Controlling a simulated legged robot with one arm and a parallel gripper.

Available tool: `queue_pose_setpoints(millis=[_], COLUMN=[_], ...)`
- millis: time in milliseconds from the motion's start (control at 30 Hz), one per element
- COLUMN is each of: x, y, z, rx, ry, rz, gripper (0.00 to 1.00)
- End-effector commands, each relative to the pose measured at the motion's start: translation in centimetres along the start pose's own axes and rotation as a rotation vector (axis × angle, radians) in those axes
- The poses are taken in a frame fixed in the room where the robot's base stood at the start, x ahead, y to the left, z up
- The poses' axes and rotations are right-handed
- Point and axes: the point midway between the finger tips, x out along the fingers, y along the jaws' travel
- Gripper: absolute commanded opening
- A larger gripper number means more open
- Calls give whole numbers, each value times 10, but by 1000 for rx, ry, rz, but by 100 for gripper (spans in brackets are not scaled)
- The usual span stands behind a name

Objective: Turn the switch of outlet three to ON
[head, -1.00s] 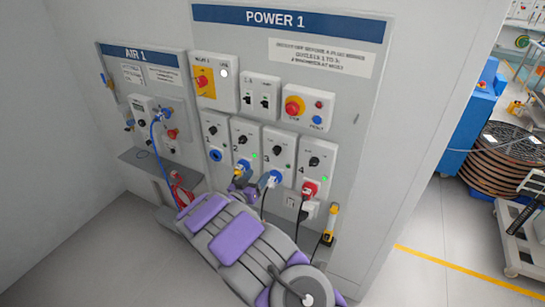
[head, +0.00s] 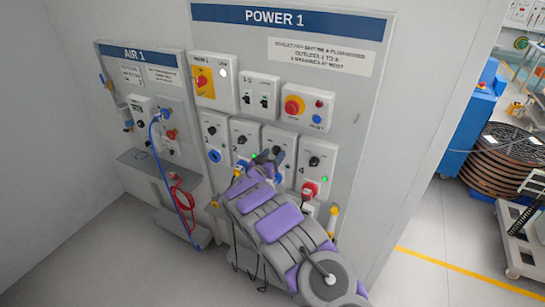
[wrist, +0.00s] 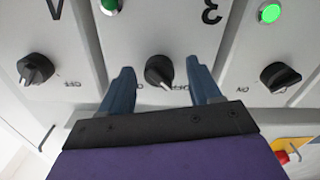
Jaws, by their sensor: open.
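The switch of outlet three (wrist: 158,72) is a round black knob with a raised bar, in the middle of the upside-down wrist view below the number 3. OFF lettering is partly visible beside it. My gripper (wrist: 159,80) is open, with one blue-grey finger on each side of the knob and visible gaps between. The outlet three lamp (wrist: 109,5) looks darker green than the lit lamp of outlet two (wrist: 270,12).
The switches of outlet four (wrist: 36,69) and outlet two (wrist: 281,76) flank it closely. A red plug (head: 309,188) sits in outlet four. The emergency stop button (head: 293,106) is above. A red hose (head: 180,195) hangs at left under the air panel.

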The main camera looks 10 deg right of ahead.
Motion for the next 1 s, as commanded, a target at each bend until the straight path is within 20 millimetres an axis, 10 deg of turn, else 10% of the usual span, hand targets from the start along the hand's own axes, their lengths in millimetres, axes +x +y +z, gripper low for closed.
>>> queue_pose_setpoints(millis=[200,767,1000], x=[0,0,0], y=[0,-1,-2], z=[0,0,0], rx=[-1,-1,13], ry=[-1,-1,-1], rz=[0,-2,-3], gripper=[63,9,7])
